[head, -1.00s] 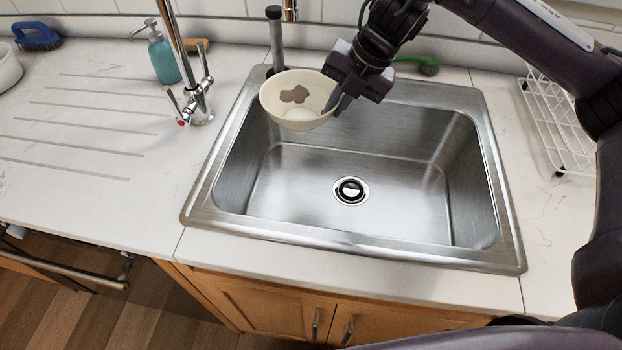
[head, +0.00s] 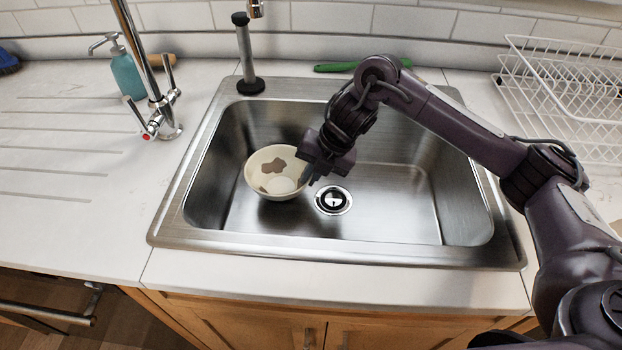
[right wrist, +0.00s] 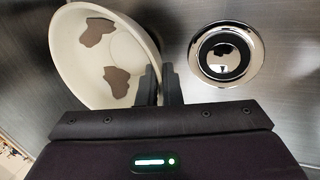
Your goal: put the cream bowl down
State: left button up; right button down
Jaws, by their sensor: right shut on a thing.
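The cream bowl (head: 262,184) has brown patches inside and is in the left part of the steel sink (head: 400,219), left of the drain. My right gripper (head: 307,177) is shut on the bowl's right rim. In the right wrist view the bowl (right wrist: 125,50) is at the upper left, with the two fingers (right wrist: 160,88) at its rim. The bowl is tilted a little toward me. I cannot tell whether its base touches the sink floor. My left gripper is not in view.
The drain (head: 333,200) is just right of the bowl. A chrome tap (head: 160,118) and a teal soap bottle (head: 127,75) stand on the left counter. A white wire rack (head: 570,95) is at the right. A green-handled brush (head: 338,67) lies behind the sink. The sink's right half is clear.

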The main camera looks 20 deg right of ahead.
jog(key=shift+w+f, duration=0.1)
jog(key=shift+f, duration=0.45)
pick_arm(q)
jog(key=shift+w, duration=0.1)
pick_arm(e)
jog(key=shift+f, duration=0.15)
jog(key=c, duration=1.6)
grip_release()
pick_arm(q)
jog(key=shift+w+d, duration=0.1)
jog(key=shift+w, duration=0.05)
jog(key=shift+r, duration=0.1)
